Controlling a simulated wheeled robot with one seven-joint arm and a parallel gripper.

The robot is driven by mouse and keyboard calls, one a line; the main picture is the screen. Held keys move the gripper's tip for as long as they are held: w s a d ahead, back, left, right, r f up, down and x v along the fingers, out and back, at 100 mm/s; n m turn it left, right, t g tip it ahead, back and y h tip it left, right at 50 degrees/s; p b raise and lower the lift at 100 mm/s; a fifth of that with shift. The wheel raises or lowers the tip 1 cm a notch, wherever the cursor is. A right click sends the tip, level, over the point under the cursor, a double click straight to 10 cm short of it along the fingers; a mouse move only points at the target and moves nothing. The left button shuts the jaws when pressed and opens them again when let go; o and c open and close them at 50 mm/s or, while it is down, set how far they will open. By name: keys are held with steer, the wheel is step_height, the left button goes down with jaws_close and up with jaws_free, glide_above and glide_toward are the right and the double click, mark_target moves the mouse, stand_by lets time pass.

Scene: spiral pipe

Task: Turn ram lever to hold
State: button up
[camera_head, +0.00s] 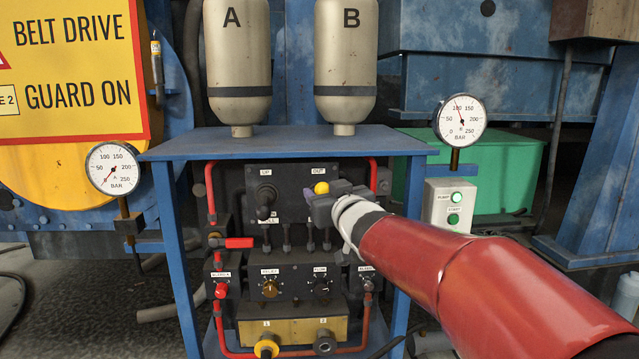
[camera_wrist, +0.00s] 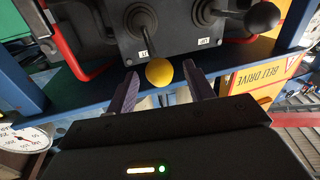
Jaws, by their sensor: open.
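The yellow ball knob (camera_head: 321,188) tops a lever on the black valve panel (camera_head: 292,207), under the small label on the panel's right half. In the wrist view the yellow knob (camera_wrist: 159,72) sits between my two purple fingertips, with a gap on each side. My gripper (camera_wrist: 160,70) is open around it and holds nothing. In the head view my gripper (camera_head: 320,200) covers most of that lever's shaft. A second lever with a black knob (camera_head: 263,212) hangs down on the panel's left half; it also shows in the wrist view (camera_wrist: 262,16). The small labels are hard to read.
A blue table (camera_head: 285,143) bearing tanks A (camera_head: 238,60) and B (camera_head: 346,60) overhangs the panel. Red pipes (camera_head: 209,190) flank it. A red-handled valve (camera_head: 238,243) and dials (camera_head: 269,288) lie below. Gauges (camera_head: 113,169) (camera_head: 460,120) stand either side, with a button box (camera_head: 450,205) right.

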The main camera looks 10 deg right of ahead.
steer(key=shift+w+a, duration=0.15)
steer(key=shift+w, duration=0.9)
steer(key=shift+w+a, duration=0.15)
steer(key=shift+w, duration=0.85)
steer(key=shift+c, duration=0.3)
jaws_close()
